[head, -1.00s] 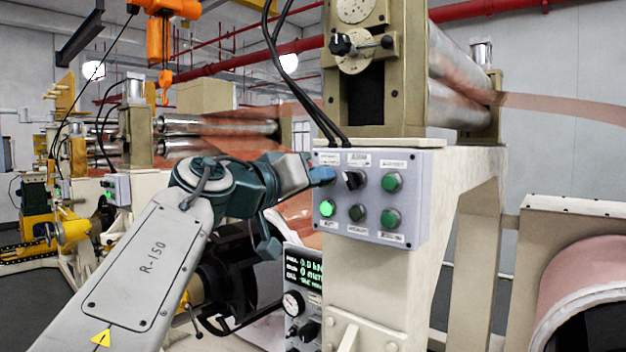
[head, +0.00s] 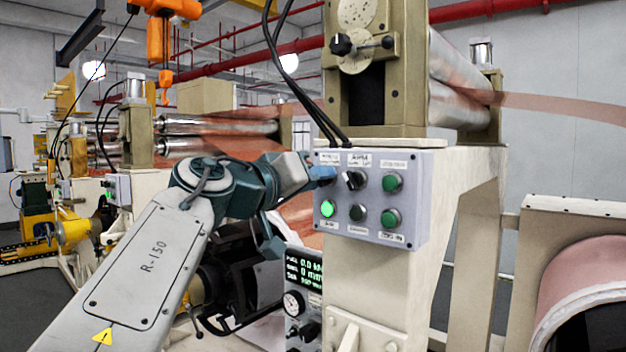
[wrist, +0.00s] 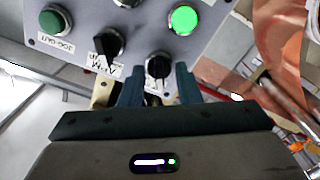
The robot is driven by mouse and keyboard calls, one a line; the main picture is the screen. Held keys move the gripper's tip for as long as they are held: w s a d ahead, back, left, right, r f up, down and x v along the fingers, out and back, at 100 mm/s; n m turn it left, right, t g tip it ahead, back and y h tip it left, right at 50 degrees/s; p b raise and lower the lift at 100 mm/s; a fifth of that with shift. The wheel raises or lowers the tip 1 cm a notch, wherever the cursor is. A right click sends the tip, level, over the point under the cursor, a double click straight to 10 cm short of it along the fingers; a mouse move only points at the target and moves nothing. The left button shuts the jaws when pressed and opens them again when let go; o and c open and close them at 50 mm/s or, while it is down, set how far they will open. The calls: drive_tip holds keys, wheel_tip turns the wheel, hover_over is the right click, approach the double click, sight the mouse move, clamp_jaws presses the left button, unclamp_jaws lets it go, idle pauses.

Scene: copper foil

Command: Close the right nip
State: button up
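The grey control panel (head: 420,165) stands on the front of the cream machine frame, below a pair of rollers (head: 458,85). In the wrist view the panel (wrist: 85,15) appears upside down. A black selector knob (wrist: 157,66) is between my gripper's fingertips (wrist: 158,72), with gaps at its sides. A second black knob (wrist: 108,43) is beside it, and also shows in the head view (head: 353,180). My gripper (head: 324,175) is at the panel's upper left corner in the head view and hides the first knob there. I cannot tell whether the fingers touch it.
A lit green button (head: 327,208) is just below my gripper. Two darker green buttons (head: 392,183) (head: 390,218) and a dark one (head: 357,212) share the panel. Black cables hang above it. A display unit (head: 303,275) reads 0.0 and 0 mm. A copper roll (head: 585,275) is at right.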

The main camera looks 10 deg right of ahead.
drive_tip(key=shift+a, duration=0.1)
drive_tip(key=b+v, duration=0.2)
drive_tip(key=v, duration=1.1)
drive_tip(key=shift+s+a, duration=0.3)
